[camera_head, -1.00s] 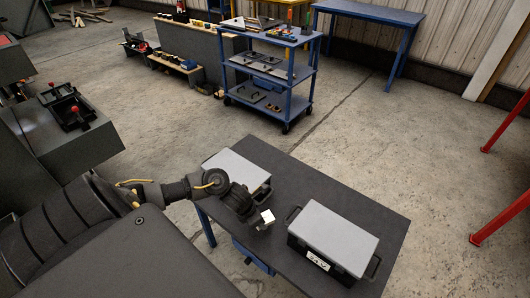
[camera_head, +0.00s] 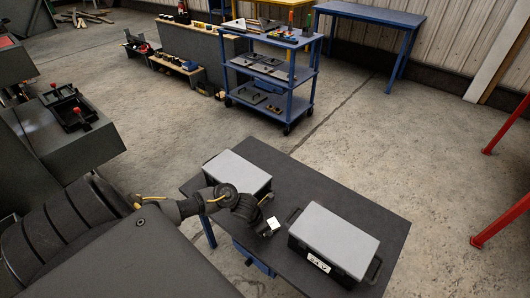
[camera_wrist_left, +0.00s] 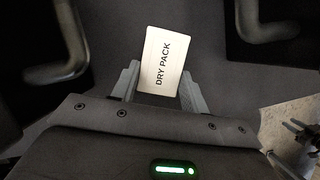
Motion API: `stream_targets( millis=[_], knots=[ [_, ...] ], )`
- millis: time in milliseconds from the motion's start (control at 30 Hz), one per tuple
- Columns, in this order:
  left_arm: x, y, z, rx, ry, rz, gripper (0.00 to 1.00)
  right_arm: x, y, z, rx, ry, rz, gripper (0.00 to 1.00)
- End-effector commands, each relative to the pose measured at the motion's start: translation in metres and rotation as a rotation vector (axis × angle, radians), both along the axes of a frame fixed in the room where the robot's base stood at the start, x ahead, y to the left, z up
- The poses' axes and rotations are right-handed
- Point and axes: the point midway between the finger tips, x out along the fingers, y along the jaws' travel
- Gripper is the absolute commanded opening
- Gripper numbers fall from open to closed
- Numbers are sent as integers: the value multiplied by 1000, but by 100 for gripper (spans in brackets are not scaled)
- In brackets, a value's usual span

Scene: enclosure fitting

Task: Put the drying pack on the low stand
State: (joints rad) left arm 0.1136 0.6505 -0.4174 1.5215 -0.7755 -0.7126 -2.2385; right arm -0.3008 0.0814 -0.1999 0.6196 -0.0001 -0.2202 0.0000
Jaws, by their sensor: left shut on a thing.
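The drying pack (camera_wrist_left: 160,62) is a small white block with the words DRY PACK on its face. It also shows in the head view (camera_head: 272,223). My left gripper (camera_wrist_left: 160,85) is shut on it, with one finger on each side, and holds it over the dark table (camera_head: 330,192) between two grey-lidded boxes. Whether the pack touches the tabletop cannot be told. I cannot make out a low stand for certain in either view. My right gripper is not in view.
One grey-lidded box (camera_head: 236,172) stands on the table left of the pack. Another box (camera_head: 334,238), marked 24 V, stands to its right, with dark side handles. A blue cart (camera_head: 268,92) with shelves stands behind. The table's far right part is clear.

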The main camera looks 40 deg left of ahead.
Motion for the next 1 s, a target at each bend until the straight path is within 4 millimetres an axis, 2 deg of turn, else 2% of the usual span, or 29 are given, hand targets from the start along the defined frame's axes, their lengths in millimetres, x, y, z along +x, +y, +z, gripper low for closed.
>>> stream_targets(
  millis=[100, 133, 267, 533, 667, 767, 1000],
  knots=[
    [0, 0, -4, 0, 0, -1, 22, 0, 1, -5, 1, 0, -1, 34],
    [0, 0, -3, 0, 0, 0, 49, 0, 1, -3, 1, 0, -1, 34],
    [0, 0, -2, 0, 0, 0, 66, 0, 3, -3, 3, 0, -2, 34],
    [0, 0, -2, 0, 0, 0, 66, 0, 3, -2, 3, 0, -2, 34],
    [-1, 1, 5, 1, -1, -1, 66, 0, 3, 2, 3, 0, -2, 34],
    [-6, 4, 20, 2, -3, -2, 66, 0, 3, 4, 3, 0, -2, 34],
    [-25, 11, 68, 3, -3, -4, 66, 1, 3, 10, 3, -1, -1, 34]
  ],
)
